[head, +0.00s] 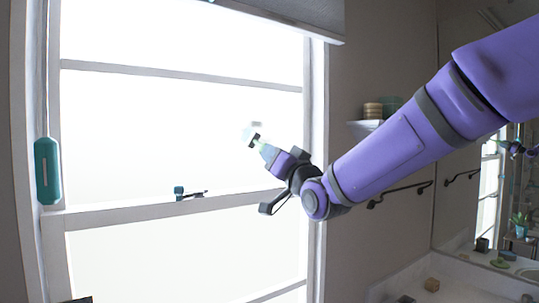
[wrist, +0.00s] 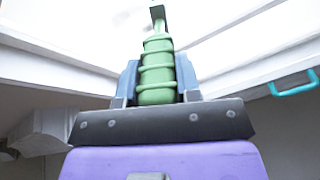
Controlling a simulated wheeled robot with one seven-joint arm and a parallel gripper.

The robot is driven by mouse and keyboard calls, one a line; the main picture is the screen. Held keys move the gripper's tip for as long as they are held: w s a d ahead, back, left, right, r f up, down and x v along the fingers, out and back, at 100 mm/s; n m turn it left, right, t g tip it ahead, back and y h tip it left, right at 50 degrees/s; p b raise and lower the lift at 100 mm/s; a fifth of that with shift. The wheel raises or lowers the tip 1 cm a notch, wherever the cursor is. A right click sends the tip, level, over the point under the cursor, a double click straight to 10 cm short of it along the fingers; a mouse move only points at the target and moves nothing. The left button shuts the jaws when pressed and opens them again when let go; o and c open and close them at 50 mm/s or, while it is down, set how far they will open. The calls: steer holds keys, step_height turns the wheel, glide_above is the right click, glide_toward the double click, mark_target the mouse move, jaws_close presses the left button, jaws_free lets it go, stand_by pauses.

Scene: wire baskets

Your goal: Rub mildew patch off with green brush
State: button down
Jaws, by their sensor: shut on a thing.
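My gripper (head: 263,149) is raised in front of the bright window in the head view. In the wrist view, its blue fingers (wrist: 157,72) are shut on the ribbed green handle of the brush (wrist: 157,88). The brush points away from my gripper, its neck narrowing toward the top of the picture. In the head view, a small pale grey-white patch (head: 251,129) shows just beyond the brush's dark end. I cannot tell whether it is mildew on the glass or part of the brush, or whether they touch.
A teal rounded object (head: 47,170) is at the left frame. A shelf (head: 366,124) with stacked items, a dark rail (head: 405,191) and a counter are at the right.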

steer(key=shift+w+d+f, duration=0.35)
steer(key=shift+w+d, duration=0.1)
steer(key=shift+d, duration=0.25)
steer(key=shift+w+d+f, duration=0.4)
steer(key=shift+w+d, duration=0.15)
steer(key=shift+d, duration=0.25)
steer(key=shift+w+d+f, duration=0.4)
steer(key=shift+w+d, duration=0.1)
steer(key=shift+d, duration=0.25)
steer(key=d, duration=0.1)
steer(key=w+d+f, duration=0.1)
steer(key=w+d, duration=0.1)
steer(key=shift+f, duration=0.3)
steer(key=shift+s+a+r, duration=0.4)
steer(key=shift+s+a, duration=0.1)
steer(key=shift+a, duration=0.25)
steer(key=shift+s+a+r, duration=0.4)
steer(key=shift+s+a, duration=0.1)
steer(key=shift+a, duration=0.25)
